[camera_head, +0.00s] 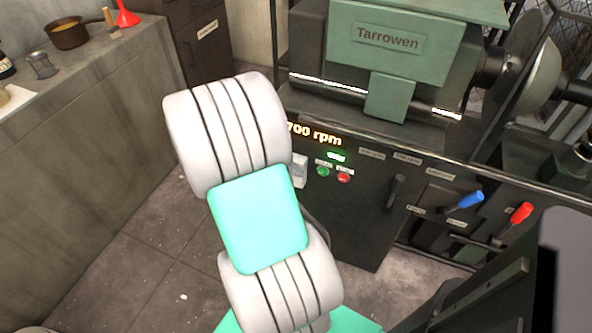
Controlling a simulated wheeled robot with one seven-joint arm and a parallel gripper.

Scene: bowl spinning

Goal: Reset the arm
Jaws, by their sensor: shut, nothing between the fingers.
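My arm shows in the head view as thick white links with dark bands and teal joint covers, rising from the bottom centre. It stands in front of the left part of the spinning machine (345,205). I cannot make out my gripper or its fingers in this view. The machine has a green housing (395,35) marked "Tarrowen" and a metal bowl (540,78) at its right end. Its display (313,133) reads "700 rpm", with its left edge at my arm. A green button (323,171) and a red button (343,177) sit below it.
A blue-handled lever (465,201) and a red-handled lever (517,217) are at the machine's right. A counter (95,70) at the left holds a pan (68,34), a red funnel (126,15) and a small metal cup (41,66).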

